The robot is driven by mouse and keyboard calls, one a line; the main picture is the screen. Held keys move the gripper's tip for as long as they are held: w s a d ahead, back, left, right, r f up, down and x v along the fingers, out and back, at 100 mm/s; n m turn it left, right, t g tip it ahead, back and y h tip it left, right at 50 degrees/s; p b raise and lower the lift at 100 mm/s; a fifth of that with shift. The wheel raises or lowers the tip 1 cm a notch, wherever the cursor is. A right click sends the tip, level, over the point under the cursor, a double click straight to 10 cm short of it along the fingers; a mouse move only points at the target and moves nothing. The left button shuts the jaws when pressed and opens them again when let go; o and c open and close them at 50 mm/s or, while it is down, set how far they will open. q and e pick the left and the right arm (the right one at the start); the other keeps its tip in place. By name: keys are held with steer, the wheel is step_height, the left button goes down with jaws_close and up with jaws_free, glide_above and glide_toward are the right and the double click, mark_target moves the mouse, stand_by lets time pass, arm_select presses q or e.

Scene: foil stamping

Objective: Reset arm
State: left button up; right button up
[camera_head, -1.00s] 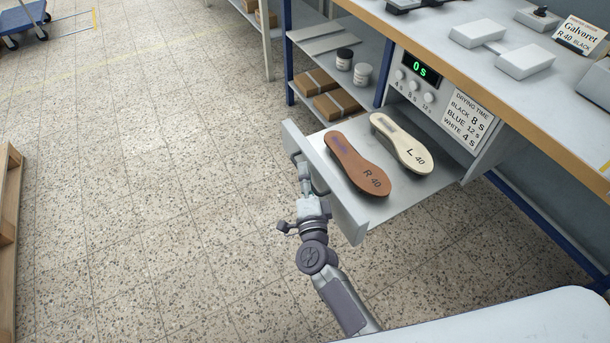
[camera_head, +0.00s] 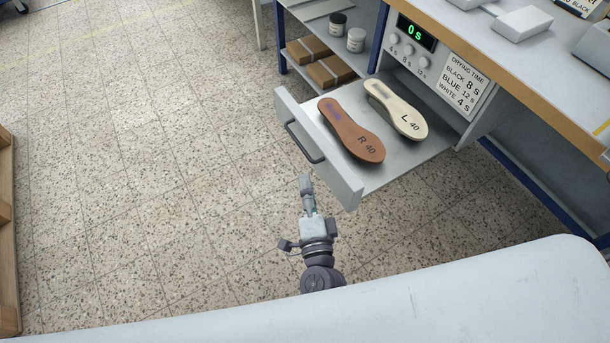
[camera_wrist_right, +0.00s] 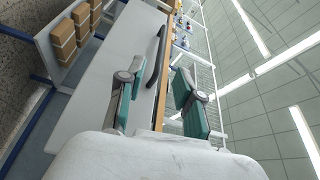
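My right gripper (camera_head: 306,188) hangs over the floor in front of the pulled-out drawer (camera_head: 340,186), apart from its dark handle (camera_head: 304,142). In the right wrist view the two fingers of the right gripper (camera_wrist_right: 157,82) stand apart with nothing between them, and the drawer handle (camera_wrist_right: 157,55) shows beyond them. In the drawer lie a brown insole marked R 40 (camera_head: 350,130) and a cream insole marked L 40 (camera_head: 395,108), side by side. My left gripper is not in view.
The workbench (camera_head: 560,95) carries a timer display (camera_head: 415,32) reading 0 s and a drying-time sign (camera_head: 462,83). Brown boxes (camera_head: 330,70) and two jars (camera_head: 356,40) stand on the shelves at its left. A wooden pallet (camera_head: 8,230) is at the left edge. The floor between is clear.

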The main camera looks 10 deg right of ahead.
stand_by(0.5)
steer(key=s+d+f+n+g+y, duration=0.1)
steer(key=s+f+n+g, duration=0.35)
steer(key=f, duration=0.45)
steer(key=s+d+f+n+g+y, duration=0.1)
steer(key=s+f+n+g+y, duration=0.15)
steer(key=f+n, duration=0.45)
steer(key=s+d+f+n+g, duration=0.2)
steer(key=s+f+n+g, duration=0.25)
steer(key=f, duration=0.55)
steer(key=s+d+f+n+g+h, duration=0.2)
steer(key=s+d+f+g+h, duration=0.1)
steer(key=s+d+f+g, duration=0.4)
arm_select(q)
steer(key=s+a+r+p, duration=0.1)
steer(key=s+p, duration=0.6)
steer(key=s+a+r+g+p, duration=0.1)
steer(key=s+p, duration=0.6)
steer(key=p, duration=0.1)
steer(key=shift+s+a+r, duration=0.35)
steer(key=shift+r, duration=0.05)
arm_select(e)
steer(key=s+d+r, duration=0.1)
steer(key=s+d, duration=0.1)
steer(key=s, duration=0.6)
steer(key=s+d+r, duration=0.2)
steer(key=s, duration=0.7)
steer(key=shift+d+r+n+t, duration=0.25)
steer(key=shift+d+n+t, duration=0.05)
steer(key=shift+n+t, duration=0.1)
